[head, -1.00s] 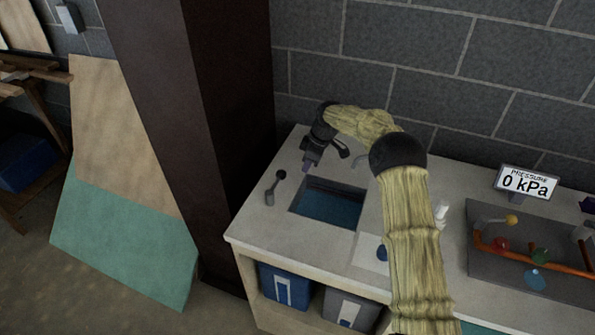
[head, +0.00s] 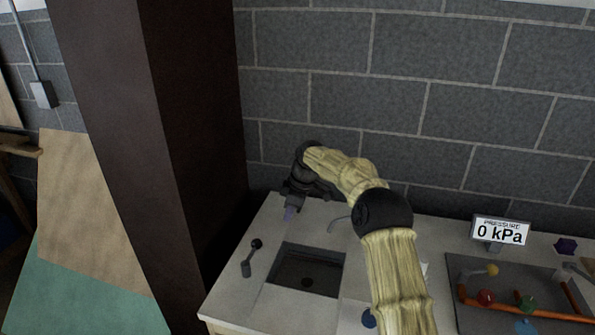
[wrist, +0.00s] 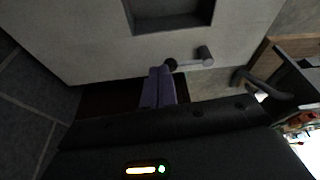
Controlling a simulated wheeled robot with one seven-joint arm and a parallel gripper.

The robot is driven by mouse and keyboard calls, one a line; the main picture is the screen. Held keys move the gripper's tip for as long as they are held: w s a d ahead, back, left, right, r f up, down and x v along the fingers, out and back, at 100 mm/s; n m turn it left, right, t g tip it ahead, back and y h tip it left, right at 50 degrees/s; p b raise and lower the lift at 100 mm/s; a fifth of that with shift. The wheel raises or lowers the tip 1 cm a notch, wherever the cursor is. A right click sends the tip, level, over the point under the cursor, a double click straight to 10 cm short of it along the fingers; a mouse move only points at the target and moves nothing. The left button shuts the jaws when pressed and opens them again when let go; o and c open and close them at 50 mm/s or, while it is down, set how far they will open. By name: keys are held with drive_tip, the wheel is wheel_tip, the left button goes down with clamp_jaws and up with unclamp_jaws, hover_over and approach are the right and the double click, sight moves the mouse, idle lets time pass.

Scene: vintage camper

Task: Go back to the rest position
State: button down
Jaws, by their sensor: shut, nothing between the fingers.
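My gripper (head: 290,213) is shut and empty, its purple fingers pointing down above the back left of the counter. In the wrist view the fingers (wrist: 159,86) lie together with nothing between them. The fingertips are apart from the lever (head: 251,258) with a dark round knob, which stands left of the sink. The lever also shows just beyond the fingertips in the wrist view (wrist: 192,61). The sink basin (head: 307,270) is grey with a dark drain and no blue water visible.
A dark post (head: 190,130) stands close to the left of the counter (head: 236,300), and a block wall (head: 400,100) runs behind it. A thin faucet (head: 341,222) is beside my arm. To the right are a pressure sign (head: 500,231) reading 0 kPa and a grey panel with pipes and coloured knobs.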

drive_tip(key=s+d+m+h, duration=0.1)
drive_tip(key=s+d+m, duration=0.4)
drive_tip(key=s, duration=0.6)
drive_tip(key=s+d+m+t+h, duration=0.1)
drive_tip(key=s+d+m, duration=0.5)
drive_tip(key=s+d, duration=0.3)
drive_tip(key=s+d+m+t+h, duration=0.1)
drive_tip(key=s+d+m, duration=0.4)
drive_tip(key=s, duration=1)
drive_tip(key=d, duration=0.2)
drive_tip(key=shift+d+m, duration=0.4)
drive_tip(key=shift+w, duration=0.1)
drive_tip(key=shift+r, duration=0.1)
